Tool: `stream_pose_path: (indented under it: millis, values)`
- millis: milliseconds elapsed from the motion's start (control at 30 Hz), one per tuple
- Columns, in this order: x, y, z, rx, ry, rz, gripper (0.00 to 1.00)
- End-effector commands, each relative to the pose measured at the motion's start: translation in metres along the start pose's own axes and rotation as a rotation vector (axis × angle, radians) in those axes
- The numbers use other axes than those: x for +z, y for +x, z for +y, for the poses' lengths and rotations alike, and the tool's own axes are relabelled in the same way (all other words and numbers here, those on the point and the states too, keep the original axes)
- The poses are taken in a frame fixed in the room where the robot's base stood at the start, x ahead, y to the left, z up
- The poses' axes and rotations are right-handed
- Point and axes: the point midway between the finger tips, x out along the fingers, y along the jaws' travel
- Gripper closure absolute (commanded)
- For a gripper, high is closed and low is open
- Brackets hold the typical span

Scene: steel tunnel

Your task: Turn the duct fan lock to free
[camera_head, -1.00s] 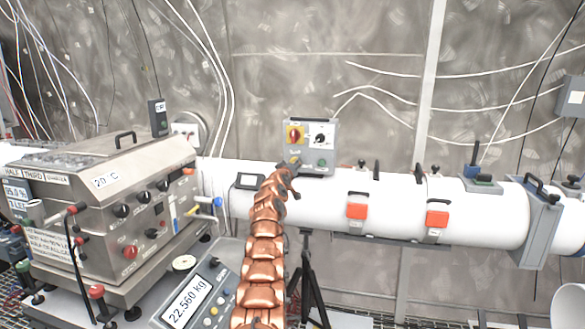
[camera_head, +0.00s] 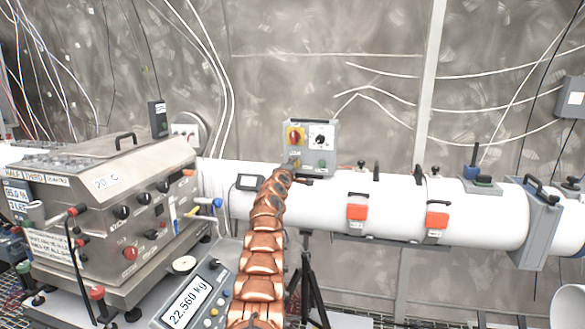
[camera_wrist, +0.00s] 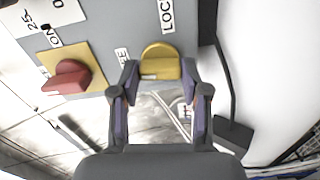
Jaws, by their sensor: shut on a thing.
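The duct fan lock is a yellow knob (camera_wrist: 160,60) on a grey control box. In the wrist view LOCK is printed above it and FREE to its left; which word it points to I cannot tell. My gripper (camera_wrist: 159,76) is shut on the knob, with one dark finger on each side. In the head view the control box (camera_head: 332,150) stands on the white duct, and the knob shows small at its lower left. My copper arm reaches up to the box from below; the fingertips are hard to make out there.
A red switch (camera_wrist: 68,77) on a yellow plate sits left of the knob in the wrist view. The box also carries a white dial (camera_head: 321,136). Orange latches (camera_head: 357,212) line the white duct (camera_head: 490,215). A steel machine (camera_head: 100,190) and a scale display (camera_head: 187,303) stand left.

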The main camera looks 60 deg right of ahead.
Motion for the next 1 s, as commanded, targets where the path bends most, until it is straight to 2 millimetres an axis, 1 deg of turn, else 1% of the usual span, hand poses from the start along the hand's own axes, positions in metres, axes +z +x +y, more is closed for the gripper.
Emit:
stream_pose_path:
  millis: [300, 833, 867, 1000]
  values:
    - [0.0, 0.0, 0.0011, 0.001, -0.116, 0.0, 0.89]
    - [0.0, 0.0, 0.0006, 0.001, -0.14, 0.001, 0.89]
    - [0.0, 0.0001, 0.0004, 0.001, -0.14, 0.001, 0.53]
    - [0.0, 0.0001, 0.0003, 0.001, -0.14, 0.001, 0.39]
